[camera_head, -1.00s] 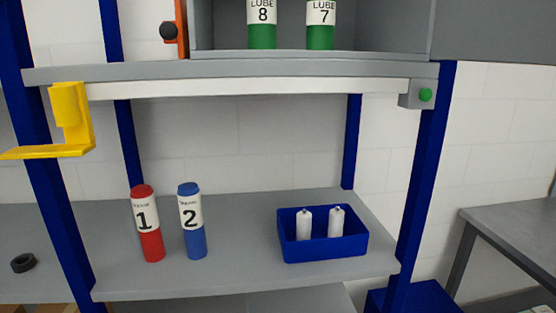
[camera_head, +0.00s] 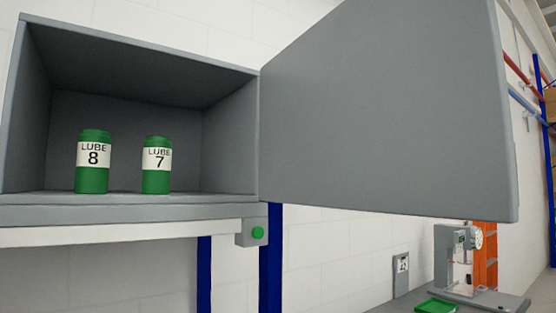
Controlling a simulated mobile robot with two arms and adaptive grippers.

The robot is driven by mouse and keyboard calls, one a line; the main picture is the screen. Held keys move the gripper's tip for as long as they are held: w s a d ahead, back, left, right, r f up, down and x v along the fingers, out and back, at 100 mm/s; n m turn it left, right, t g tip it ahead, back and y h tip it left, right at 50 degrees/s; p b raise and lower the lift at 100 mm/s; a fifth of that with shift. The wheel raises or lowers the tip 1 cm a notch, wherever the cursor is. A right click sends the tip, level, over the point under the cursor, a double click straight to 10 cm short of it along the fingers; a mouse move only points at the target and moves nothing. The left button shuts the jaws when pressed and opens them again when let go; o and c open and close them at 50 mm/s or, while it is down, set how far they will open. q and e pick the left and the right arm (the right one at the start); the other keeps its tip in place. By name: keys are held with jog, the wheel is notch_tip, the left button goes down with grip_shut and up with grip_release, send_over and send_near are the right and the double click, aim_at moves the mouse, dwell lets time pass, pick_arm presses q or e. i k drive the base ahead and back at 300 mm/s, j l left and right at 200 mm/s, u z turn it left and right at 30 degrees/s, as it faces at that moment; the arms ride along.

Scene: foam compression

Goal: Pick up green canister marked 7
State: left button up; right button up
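The green canister marked 7 (camera_head: 157,165) stands upright inside an open grey cabinet (camera_head: 228,145), on its floor. It has a white label reading LUBE 7. A similar green canister marked 8 (camera_head: 93,162) stands to its left, with a gap between them. Neither of my grippers shows in the head view.
The cabinet door (camera_head: 390,115) is swung open to the right. The cabinet sits on a grey shelf with a green button (camera_head: 258,233) at its right end. A bench at the lower right holds a grey machine (camera_head: 452,260) and a green tray (camera_head: 436,306).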

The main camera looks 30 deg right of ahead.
aim_at(158, 149)
jog(key=l+u, duration=0.25)
jog(key=l, duration=1.45)
